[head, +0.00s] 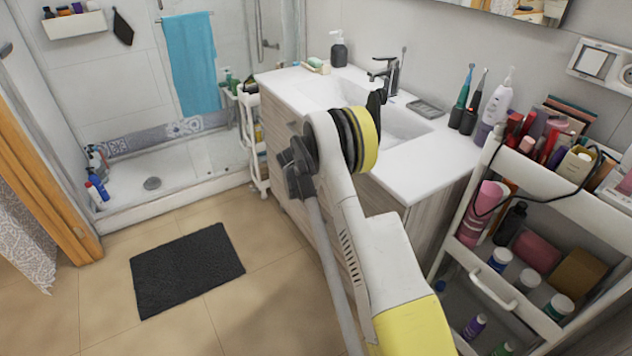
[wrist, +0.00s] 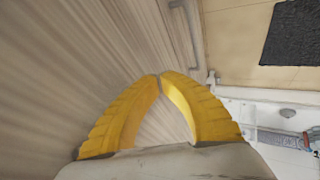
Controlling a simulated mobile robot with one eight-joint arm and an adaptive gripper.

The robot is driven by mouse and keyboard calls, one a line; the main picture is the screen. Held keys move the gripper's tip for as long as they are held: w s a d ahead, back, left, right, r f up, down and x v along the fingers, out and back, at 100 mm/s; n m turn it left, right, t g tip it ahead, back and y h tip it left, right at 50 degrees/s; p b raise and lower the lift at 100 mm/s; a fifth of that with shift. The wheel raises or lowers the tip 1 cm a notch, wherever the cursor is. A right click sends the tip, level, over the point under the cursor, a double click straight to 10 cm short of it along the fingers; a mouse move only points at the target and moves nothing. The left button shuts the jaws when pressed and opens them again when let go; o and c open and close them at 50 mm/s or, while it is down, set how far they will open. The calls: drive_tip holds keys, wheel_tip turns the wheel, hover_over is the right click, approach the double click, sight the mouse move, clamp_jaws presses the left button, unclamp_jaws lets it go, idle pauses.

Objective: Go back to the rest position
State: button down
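My gripper (wrist: 161,77) shows in the wrist view with its two yellow fingers bowed and their tips together. Only the wood-grain surface (wrist: 95,60) shows in the gap between the fingers, so it holds nothing. In the head view my arm is raised and folded in front of the vanity cabinet (head: 435,222). The gripper's fingers cannot be made out there.
The cosmetics cart (head: 497,288) stands at the right, full of bottles and boxes. The white washbasin top (head: 428,170) lies behind my arm. A black mat (head: 187,268) lies on open floor at the left, before the shower tray (head: 180,180).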

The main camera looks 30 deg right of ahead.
drive_tip(key=p+v, duration=0.3)
drive_tip(key=v, duration=0.6)
drive_tip(key=shift+r, duration=0.3)
drive_tip(key=s+a+r+y, duration=0.1)
drive_tip(key=s+a+r, duration=0.35)
drive_tip(key=r, duration=0.25)
drive_tip(key=s+a+r+t+y, duration=0.1)
drive_tip(key=s+a+r, duration=0.35)
drive_tip(key=r, duration=0.35)
drive_tip(key=s+a+r+y, duration=0.1)
drive_tip(key=s+a+r, duration=0.2)
drive_tip(key=s+r, duration=0.3)
drive_tip(key=s+a+r+y, duration=0.1)
drive_tip(key=s+a, duration=0.2)
drive_tip(key=s, duration=0.4)
drive_tip(key=s+a+r+t+y, duration=0.1)
drive_tip(key=s+a, duration=0.3)
drive_tip(key=s, duration=0.4)
drive_tip(key=s+a+r+n, duration=0.1)
drive_tip(key=s+a, duration=0.3)
drive_tip(key=s, duration=0.3)
drive_tip(key=shift+s+t+y, duration=0.2)
drive_tip(key=shift+t+y, duration=0.1)
drive_tip(key=shift+y, duration=0.1)
